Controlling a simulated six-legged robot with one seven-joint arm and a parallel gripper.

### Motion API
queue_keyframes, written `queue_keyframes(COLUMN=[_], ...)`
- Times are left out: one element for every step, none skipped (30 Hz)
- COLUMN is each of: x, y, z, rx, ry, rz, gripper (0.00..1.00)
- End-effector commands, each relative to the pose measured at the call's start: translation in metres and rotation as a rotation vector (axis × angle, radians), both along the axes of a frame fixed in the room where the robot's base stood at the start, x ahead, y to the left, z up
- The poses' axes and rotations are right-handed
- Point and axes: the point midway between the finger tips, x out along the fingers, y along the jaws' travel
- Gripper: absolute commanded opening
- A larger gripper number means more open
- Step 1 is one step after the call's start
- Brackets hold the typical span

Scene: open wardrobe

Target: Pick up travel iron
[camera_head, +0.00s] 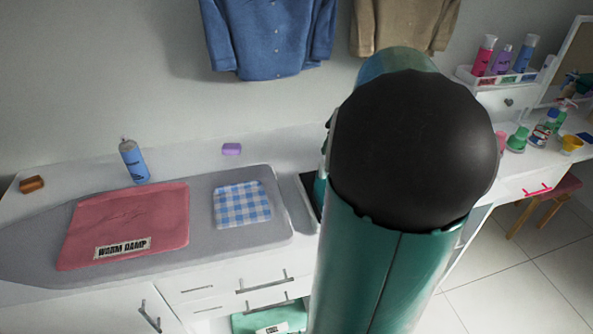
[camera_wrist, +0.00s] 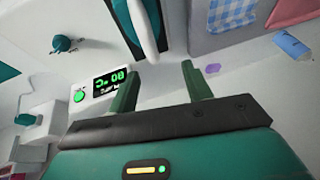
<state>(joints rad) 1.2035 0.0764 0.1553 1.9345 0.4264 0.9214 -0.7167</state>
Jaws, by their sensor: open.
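In the wrist view, what looks like the travel iron (camera_wrist: 146,18), a long white, teal and dark rounded body, lies at the top, just beyond my fingertips. My gripper (camera_wrist: 160,68) is open, its two green fingers apart with nothing seen between them. The iron's near end is in front of the gap, and I cannot tell whether a finger touches it. In the head view, my arm covers the gripper and most of the iron; only a dark tray edge (camera_head: 308,190) with a bit of teal shows beside the arm.
A white panel with a green digital display (camera_wrist: 109,81) is close to the left finger. The grey ironing pad (camera_head: 280,225) holds a red cloth (camera_head: 130,220) and a blue checked cloth (camera_head: 242,204).

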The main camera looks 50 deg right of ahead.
Motion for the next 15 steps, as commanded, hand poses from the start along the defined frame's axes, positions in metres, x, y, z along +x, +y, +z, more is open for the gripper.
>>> queue_keyframes(x=[-0.005,-0.007,-0.007,-0.006,-0.005,-0.003,0.0,0.002,0.005,0.008,0.011,0.014,0.017,0.019,0.022], y=[-0.009,-0.012,-0.015,-0.016,-0.016,-0.016,-0.016,-0.016,-0.015,-0.016,-0.016,-0.016,-0.016,-0.016,-0.016], z=[-0.003,-0.004,-0.006,-0.009,-0.012,-0.017,-0.022,-0.027,-0.035,-0.04,-0.046,-0.053,-0.058,-0.063,-0.068], rx=[0.004,0.004,0.006,0.005,0.006,0.007,0.008,0.008,0.009,0.008,0.009,0.008,0.009,0.007,0.008], ry=[-0.004,-0.006,-0.008,-0.009,-0.009,-0.008,-0.008,-0.008,-0.008,-0.007,-0.007,-0.007,-0.008,-0.008,-0.007], rz=[-0.012,-0.015,-0.018,-0.018,-0.019,-0.017,-0.017,-0.017,-0.016,-0.017,-0.015,-0.016,-0.015,-0.015,-0.015], gripper=[0.5,0.5,0.5,0.5,0.5,0.5,0.5,0.5,0.5,0.5,0.5,0.5,0.5,0.5,0.5])
